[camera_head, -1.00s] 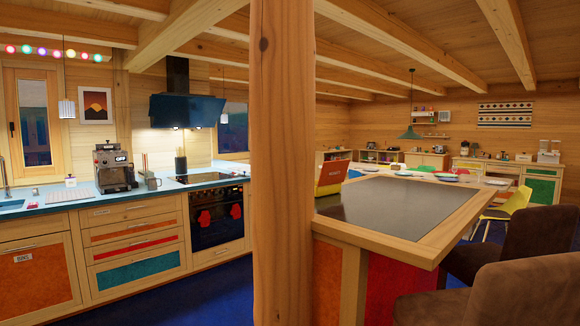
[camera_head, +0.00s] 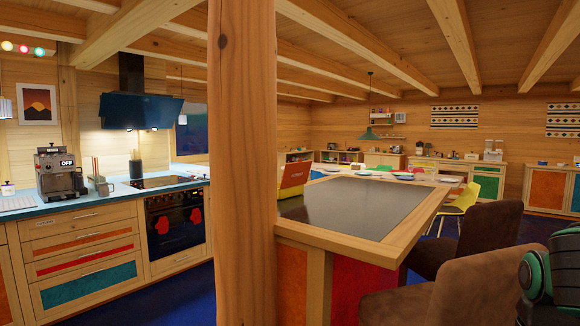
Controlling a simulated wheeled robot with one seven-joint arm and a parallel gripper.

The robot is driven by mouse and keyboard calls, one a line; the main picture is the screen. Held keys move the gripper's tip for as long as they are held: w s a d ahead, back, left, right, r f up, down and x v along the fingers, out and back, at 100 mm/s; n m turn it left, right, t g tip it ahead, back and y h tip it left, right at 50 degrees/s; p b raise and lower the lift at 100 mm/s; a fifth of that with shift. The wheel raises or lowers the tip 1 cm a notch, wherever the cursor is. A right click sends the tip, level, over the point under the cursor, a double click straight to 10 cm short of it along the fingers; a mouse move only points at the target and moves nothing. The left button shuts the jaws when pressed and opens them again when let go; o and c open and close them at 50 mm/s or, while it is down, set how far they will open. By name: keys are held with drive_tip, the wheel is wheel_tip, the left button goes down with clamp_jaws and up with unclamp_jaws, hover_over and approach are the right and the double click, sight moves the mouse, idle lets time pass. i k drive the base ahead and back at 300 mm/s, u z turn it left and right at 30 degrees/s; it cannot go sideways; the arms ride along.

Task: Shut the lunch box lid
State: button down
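An orange box-like thing with small lettering (camera_head: 293,175) stands on the far left part of the island counter, just right of the wooden post. It looks like the lunch box with its lid raised, but it is small, and the post stands close to its left side. A green and black part at the lower right edge seems to be my own arm. My gripper is not in view, so its state does not show.
A thick wooden post (camera_head: 242,200) stands close in front. The island (camera_head: 310,239) has a dark top and wooden rim. Brown chairs (camera_head: 425,290) crowd its right side. Blue floor shows left of the post, before the kitchen counter (camera_head: 50,207).

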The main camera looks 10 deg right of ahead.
sight(295, 174)
drive_tip(key=i, duration=0.85)
drive_tip(key=z, duration=0.1)
drive_tip(key=k, duration=1)
drive_tip(key=u, duration=1)
drive_tip(key=i, duration=1.55)
drive_tip(key=z, duration=1.65)
